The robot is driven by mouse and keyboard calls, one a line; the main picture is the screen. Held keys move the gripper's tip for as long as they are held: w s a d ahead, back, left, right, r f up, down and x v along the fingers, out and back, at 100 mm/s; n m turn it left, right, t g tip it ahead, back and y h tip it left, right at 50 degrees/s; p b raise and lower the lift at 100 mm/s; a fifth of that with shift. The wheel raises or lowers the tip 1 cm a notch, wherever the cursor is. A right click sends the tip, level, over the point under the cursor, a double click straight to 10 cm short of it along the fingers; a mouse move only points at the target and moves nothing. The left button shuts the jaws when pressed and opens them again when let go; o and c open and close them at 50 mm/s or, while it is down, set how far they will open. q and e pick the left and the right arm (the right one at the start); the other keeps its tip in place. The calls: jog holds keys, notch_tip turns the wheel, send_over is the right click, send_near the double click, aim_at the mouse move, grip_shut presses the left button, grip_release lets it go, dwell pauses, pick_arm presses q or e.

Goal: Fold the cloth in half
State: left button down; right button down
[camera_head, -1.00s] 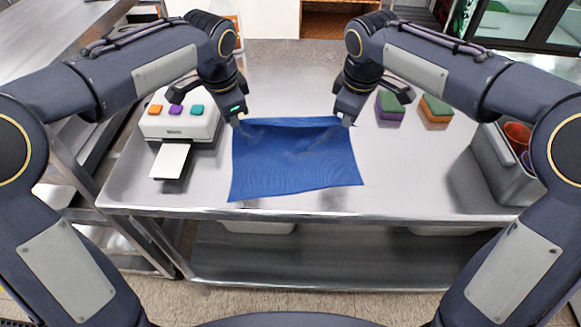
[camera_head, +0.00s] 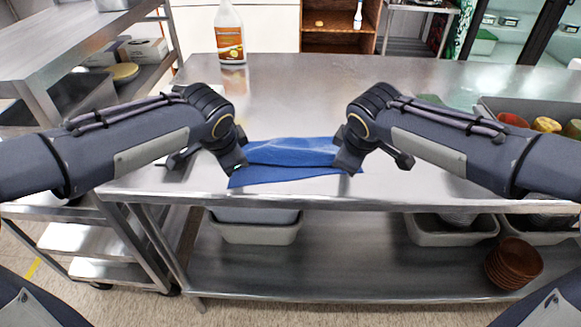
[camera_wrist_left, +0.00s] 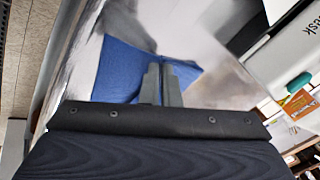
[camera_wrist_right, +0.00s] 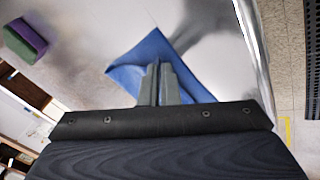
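The blue cloth (camera_head: 290,150) lies near the front edge of the steel table. Its far part is brought over toward the front, and a strip of the lower layer (camera_head: 265,176) shows in front of it. My left gripper (camera_head: 238,168) is at the cloth's left side, shut on its edge. My right gripper (camera_head: 346,163) is at the right side, also shut on the edge. In the left wrist view the fingers (camera_wrist_left: 162,72) are close together over the cloth (camera_wrist_left: 122,70). In the right wrist view the fingers (camera_wrist_right: 160,70) look the same. The pinched edge is mostly hidden.
A grey bin (camera_head: 490,106) with bowls is at the right. The label machine (camera_wrist_left: 285,50) and a purple-green sponge (camera_wrist_right: 25,40) flank the cloth. The table behind the cloth is clear.

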pick_arm(q)
jog(key=shift+a, duration=0.1)
pick_arm(e)
jog(key=shift+d, duration=0.1)
pick_arm(q)
jog(key=c, duration=1.3)
grip_release()
jog(key=shift+s+f, duration=0.1)
pick_arm(e)
jog(key=c, duration=1.3)
grip_release()
jog(key=shift+s+f, duration=0.1)
pick_arm(q)
jog(key=v, duration=0.2)
jog(key=shift+r, duration=0.45)
pick_arm(e)
jog(key=v, duration=0.2)
jog(key=shift+r, duration=0.45)
pick_arm(q)
jog(key=v, duration=0.5)
jog(key=s+v, duration=0.1)
jog(key=v, duration=0.2)
jog(key=shift+s+f, duration=0.1)
jog(key=shift+f, duration=0.2)
pick_arm(e)
jog(key=v, duration=0.5)
jog(key=s+v, duration=0.1)
jog(key=v, duration=0.2)
jog(key=shift+s+f, duration=0.1)
jog(key=shift+f, duration=0.2)
